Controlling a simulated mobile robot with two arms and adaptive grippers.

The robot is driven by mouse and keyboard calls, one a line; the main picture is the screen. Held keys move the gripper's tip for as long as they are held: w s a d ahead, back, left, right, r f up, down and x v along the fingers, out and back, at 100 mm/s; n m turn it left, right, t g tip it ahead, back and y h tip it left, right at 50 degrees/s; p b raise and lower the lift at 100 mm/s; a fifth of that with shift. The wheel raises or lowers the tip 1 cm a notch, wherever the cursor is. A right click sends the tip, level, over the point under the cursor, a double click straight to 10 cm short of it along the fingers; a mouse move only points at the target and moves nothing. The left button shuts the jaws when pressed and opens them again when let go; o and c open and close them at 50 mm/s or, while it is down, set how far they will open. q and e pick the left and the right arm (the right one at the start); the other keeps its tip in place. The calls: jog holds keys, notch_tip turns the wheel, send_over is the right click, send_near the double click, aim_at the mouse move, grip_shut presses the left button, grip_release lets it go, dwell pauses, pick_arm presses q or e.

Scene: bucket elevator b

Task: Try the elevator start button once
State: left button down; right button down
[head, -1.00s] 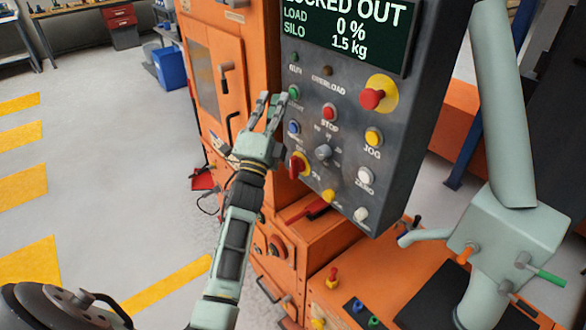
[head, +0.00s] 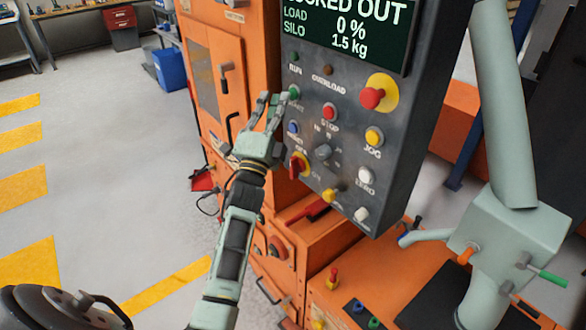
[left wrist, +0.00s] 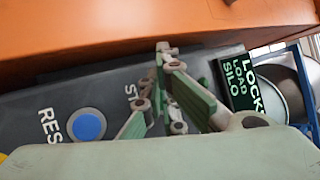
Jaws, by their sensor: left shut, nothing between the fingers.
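The control panel (head: 345,140) on the orange machine has a green start button (head: 293,92) at its upper left, under the run lamp (head: 296,57). My left gripper (head: 276,98) is shut and empty, its fingertips just left of the green button; I cannot tell whether they touch it. In the left wrist view the gripper (left wrist: 163,50) is in front of the panel and hides the start button and most of its label. The display (head: 348,25) reads LOCKED OUT, load 0 %, silo 1.5 kg. My right gripper is out of view.
A blue button (head: 293,128) lies below the start button and a red stop button (head: 329,112) to its right. A red emergency knob (head: 373,98) on yellow is farther right. A red rotary handle (head: 296,167) sits lower left. A pale green pipe (head: 503,100) stands at right.

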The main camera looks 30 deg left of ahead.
pick_arm(q)
jog(key=s+a+p, duration=0.1)
jog(key=s+a, duration=0.1)
jog(key=s, duration=0.3)
jog(key=shift+s+a+p, duration=0.2)
jog(key=shift+s+p, duration=0.1)
jog(key=shift+p, duration=0.1)
dwell(0.8)
